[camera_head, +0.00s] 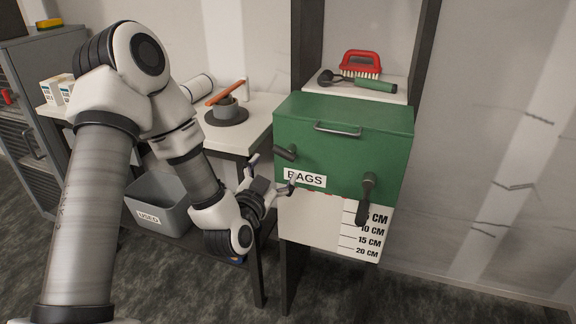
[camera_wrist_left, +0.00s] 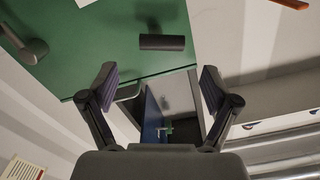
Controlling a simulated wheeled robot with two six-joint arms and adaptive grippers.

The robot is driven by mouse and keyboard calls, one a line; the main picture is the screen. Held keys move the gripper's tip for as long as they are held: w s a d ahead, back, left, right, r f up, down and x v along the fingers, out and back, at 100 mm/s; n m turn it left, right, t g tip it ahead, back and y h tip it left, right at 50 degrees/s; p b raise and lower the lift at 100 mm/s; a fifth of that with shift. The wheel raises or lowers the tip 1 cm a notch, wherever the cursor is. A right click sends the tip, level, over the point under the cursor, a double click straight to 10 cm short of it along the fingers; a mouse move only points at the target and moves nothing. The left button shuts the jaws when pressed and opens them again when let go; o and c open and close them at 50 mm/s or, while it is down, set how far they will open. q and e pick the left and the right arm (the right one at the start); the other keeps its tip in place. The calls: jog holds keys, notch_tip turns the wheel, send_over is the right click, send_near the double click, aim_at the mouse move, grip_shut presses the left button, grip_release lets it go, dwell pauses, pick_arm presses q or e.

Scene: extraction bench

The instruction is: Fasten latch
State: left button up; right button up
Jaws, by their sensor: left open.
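A green box (camera_head: 345,130) labelled BAGS stands on a shelf, with a grey bar handle (camera_head: 338,129) near its top. On its front, the right dark latch (camera_head: 367,195) hangs downward. The left dark latch (camera_head: 285,153) sticks out sideways, roughly level. In the left wrist view the left latch (camera_wrist_left: 162,42) is a short dark bar ahead of and between my fingers, apart from them; the other latch (camera_wrist_left: 28,45) is at upper left. My left gripper (camera_head: 272,171) is open and empty, just below and left of the left latch. My right gripper is out of view.
A white measuring sheet (camera_head: 330,228) hangs below the box. A red brush (camera_head: 361,64) and a green-handled tool (camera_head: 372,84) lie on the ledge behind it. A white table (camera_head: 240,139) and a grey USED bin (camera_head: 163,204) are to the left. The floor at right is clear.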

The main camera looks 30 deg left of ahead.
aim_at(283, 155)
pick_arm(q)
jog(key=x, duration=0.7)
jog(key=shift+a+p, duration=0.15)
jog(key=shift+p, duration=0.2)
jog(key=c, duration=1.1)
